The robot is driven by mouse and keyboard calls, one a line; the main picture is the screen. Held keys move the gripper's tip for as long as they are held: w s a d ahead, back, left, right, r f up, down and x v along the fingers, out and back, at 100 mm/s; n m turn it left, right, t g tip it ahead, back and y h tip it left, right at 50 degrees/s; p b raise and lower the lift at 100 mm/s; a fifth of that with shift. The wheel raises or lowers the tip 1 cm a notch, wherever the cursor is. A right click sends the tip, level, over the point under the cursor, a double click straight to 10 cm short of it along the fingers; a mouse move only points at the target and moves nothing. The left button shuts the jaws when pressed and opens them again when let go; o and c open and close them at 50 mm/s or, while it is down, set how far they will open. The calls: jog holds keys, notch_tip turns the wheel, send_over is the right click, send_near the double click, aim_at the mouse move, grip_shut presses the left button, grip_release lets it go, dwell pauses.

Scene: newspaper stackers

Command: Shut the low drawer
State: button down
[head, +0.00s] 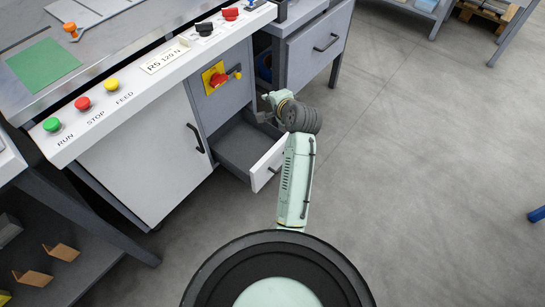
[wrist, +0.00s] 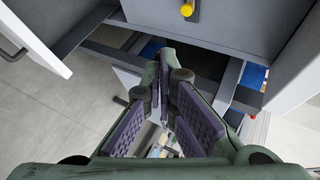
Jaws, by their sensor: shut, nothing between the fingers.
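The low drawer (head: 268,166) is pulled out from the cabinet under the control panel in the head view. Its white front has a dark handle, and its grey inside looks empty where it shows. My gripper (head: 265,107) is above and behind the drawer front, near the drawer's right side and the cabinet face. In the wrist view my gripper (wrist: 166,75) has its purple-padded fingers close together with nothing held. A white panel (wrist: 38,35) with a dark handle shows at left there; it may be the drawer front. I cannot tell whether my gripper touches the drawer.
A white door (head: 150,150) is left of the drawer. A red and yellow switch (head: 217,78) sits above it. A grey cabinet (head: 317,45) with its own closed drawer stands to the right. The control panel (head: 150,72) juts out above. The floor (head: 410,170) in front is clear.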

jog(key=s+d+f+m+g+y, duration=0.1)
jog(key=s+d+f+m+g, duration=0.15)
jog(key=s+f+m, duration=0.4)
jog(key=s+d+f+m+g+y, duration=0.1)
jog(key=s+d+f+m, duration=0.15)
jog(key=f, duration=0.75)
jog(key=s+d+f+m+g+y, duration=0.1)
jog(key=s+d+f+m+g, duration=0.1)
jog(key=s+d+f+m, duration=0.45)
jog(key=n+b, duration=0.1)
jog(key=n, duration=0.1)
send_near(263, 169)
jog(key=x, duration=0.4)
jog(key=shift+w+a+f, duration=0.15)
jog(key=shift+a, duration=0.2)
jog(key=w+a+b, duration=0.3)
jog(key=w+a, duration=0.4)
jog(key=a, duration=0.2)
jog(key=w+a+b, duration=0.3)
jog(key=w+a, duration=0.4)
jog(key=a, duration=0.3)
jog(key=shift+a, duration=0.2)
